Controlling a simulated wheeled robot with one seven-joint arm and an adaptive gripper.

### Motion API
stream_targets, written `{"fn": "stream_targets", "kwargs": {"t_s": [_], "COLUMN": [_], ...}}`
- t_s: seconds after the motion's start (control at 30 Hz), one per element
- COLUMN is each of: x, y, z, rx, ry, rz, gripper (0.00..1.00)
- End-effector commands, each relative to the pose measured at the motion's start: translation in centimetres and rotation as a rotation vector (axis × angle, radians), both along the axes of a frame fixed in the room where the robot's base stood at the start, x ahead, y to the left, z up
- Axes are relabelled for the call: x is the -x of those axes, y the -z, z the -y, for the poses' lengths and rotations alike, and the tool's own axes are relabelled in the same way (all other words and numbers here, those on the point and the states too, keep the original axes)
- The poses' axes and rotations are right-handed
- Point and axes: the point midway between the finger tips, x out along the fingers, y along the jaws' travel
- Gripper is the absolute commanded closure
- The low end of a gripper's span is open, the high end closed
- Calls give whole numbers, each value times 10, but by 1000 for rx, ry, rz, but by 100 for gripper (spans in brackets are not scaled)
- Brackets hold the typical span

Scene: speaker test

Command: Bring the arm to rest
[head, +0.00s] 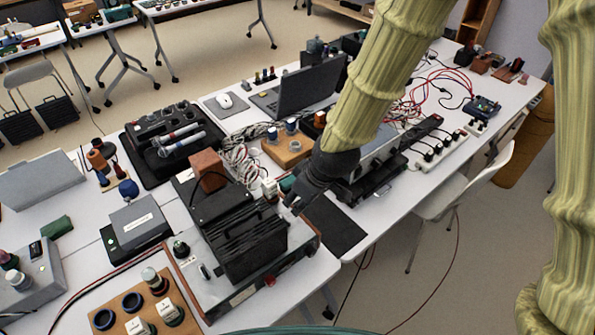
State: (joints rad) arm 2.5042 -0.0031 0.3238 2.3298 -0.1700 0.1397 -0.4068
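My arm (385,75), in a ribbed yellow-green cover, comes down from the top of the head view over the cluttered white tables. Its dark gripper (289,203) points down and to the left, just right of a black finned device (248,238). The fingers are small and dark against the equipment, so I cannot tell whether they are apart or closed. I see no object clearly held. Whether the fingertips touch the device is also unclear.
A black mat (335,228) lies right of the gripper. An open laptop (309,85), a black tray with microphones (172,142), red cables (440,82) and a power strip (437,152) crowd the tables. A white chair (465,185) stands at the right; floor beyond is open.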

Motion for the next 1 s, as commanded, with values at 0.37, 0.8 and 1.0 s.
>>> {"fn": "stream_targets", "kwargs": {"t_s": [0.37, 0.8, 1.0], "x": [11, 82, 128], "y": [31, 162, 214], "z": [12, 78, 112], "rx": [-9, -11, 17], "ry": [61, 379, 522], "rz": [-41, -211, -275], "gripper": [70, 70, 70]}}
